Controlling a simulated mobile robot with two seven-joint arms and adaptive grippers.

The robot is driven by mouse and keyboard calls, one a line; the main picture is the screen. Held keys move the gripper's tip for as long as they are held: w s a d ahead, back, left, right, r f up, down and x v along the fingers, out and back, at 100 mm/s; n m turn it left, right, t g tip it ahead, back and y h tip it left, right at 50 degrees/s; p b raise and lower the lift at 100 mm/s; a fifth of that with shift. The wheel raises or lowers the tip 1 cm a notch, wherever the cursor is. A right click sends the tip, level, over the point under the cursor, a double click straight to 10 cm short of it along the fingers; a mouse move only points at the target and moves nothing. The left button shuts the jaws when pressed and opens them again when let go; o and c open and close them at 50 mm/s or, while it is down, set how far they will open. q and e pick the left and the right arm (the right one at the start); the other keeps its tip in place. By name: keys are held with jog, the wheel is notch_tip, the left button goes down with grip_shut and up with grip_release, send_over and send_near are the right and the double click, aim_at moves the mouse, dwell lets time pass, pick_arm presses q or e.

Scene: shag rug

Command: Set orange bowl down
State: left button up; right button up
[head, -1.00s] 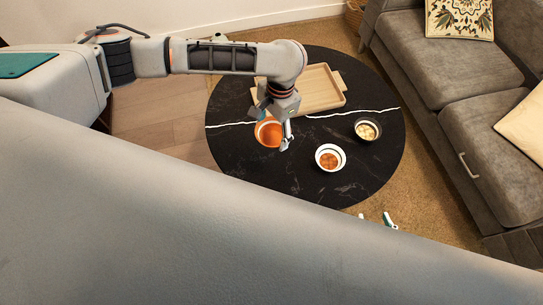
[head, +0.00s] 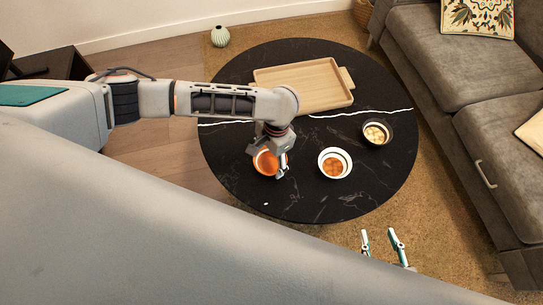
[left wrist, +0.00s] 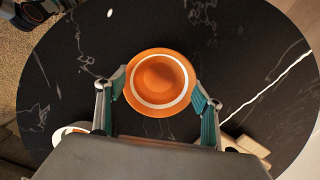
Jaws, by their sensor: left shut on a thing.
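The orange bowl (head: 264,164) is at the left part of the round black table (head: 300,205). It is upright, with a white ring inside, and looks empty in the left wrist view (left wrist: 159,80). My left gripper (head: 268,166) has its fingers on both sides of the bowl's rim and is shut on it. I cannot tell whether the bowl's base touches the tabletop. My right gripper (head: 382,240) is at the bottom of the head view, its fingers apart and empty, in front of the table.
A wooden tray (head: 341,101) lies at the back of the table. A white bowl with orange food (head: 335,163) stands right of the orange bowl; a dark bowl with pale pieces (head: 376,133) stands farther right. The table's front left is clear. A grey sofa (head: 440,75) is at right.

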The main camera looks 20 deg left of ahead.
pick_arm(q)
jog(key=shift+w, duration=0.1)
jog(key=shift+c, duration=0.6)
pick_arm(e)
jog(key=shift+w+a+r, duration=0.2)
jog(key=shift+w+r, duration=0.15)
jog(key=shift+r, duration=0.25)
pick_arm(q)
jog(key=o, duration=0.9)
jog(key=shift+f, duration=0.15)
jog(key=o, duration=0.4)
jog(key=shift+o, duration=0.2)
pick_arm(e)
jog(key=shift+s+d+f, duration=0.15)
jog(key=shift+d+f, duration=0.1)
jog(key=shift+f, duration=0.25)
